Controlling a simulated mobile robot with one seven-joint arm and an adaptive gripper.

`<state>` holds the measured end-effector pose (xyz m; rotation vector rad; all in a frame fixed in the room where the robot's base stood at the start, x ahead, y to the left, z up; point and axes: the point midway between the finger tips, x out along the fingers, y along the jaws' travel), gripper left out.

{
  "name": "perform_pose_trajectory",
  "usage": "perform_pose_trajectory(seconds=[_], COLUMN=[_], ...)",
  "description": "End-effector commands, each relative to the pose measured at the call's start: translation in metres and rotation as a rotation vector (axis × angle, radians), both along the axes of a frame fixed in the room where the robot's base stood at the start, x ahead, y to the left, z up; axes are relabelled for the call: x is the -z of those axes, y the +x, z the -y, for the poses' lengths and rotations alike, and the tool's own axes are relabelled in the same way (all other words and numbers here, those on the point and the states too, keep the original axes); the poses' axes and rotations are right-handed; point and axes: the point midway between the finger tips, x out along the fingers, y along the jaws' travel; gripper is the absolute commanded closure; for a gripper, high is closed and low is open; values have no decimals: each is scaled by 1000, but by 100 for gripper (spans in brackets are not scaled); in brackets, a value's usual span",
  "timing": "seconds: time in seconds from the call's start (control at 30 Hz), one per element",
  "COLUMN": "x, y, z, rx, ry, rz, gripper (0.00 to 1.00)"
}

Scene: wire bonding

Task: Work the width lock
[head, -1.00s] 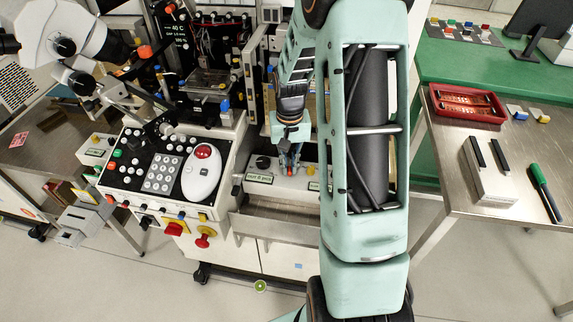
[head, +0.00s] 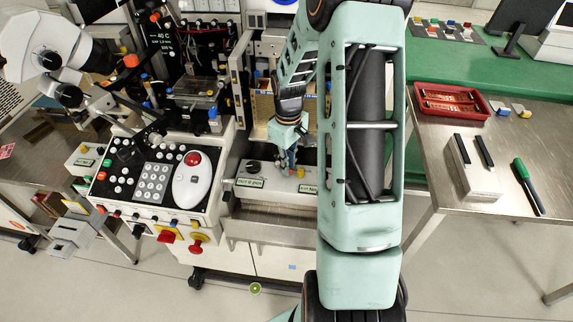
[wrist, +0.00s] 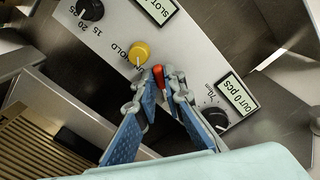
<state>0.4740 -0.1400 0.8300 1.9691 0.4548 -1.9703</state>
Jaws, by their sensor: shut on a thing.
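A small red-tipped part (wrist: 158,75), which looks like the width lock's lever, stands on the sloped white control panel (wrist: 185,65). My gripper (wrist: 163,80) is shut on it, with its blue-padded fingers on either side; only the red end shows clearly. A black knob (wrist: 217,118) with a scale is to the right, by a display reading "OUT 0 pcs". A yellow knob (wrist: 138,53) is just left of the fingertips. In the head view my gripper (head: 291,160) reaches down onto the panel (head: 262,192), and its fingertips are small there.
A console (head: 152,175) with buttons and a white trackball unit stands left of the panel. A steel tray (head: 268,228) runs below it. On the right, a steel table holds a red tray (head: 452,113), a grey block (head: 472,175) and a green marker (head: 527,185).

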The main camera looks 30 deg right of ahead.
Motion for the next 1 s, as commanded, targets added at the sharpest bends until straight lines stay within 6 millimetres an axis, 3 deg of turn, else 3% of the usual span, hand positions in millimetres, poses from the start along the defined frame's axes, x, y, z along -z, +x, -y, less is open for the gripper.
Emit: perform_pose_trajectory(seconds=[0.6,0.63,0.77,1.0], x=[-1,-1,-1,0], y=[2,3,2,1], z=[3,3,3,2], rx=[-44,-44,-43,-42], ry=[-3,-3,-3,-1], rz=[5,5,4,2], gripper=[100,88,74,73])
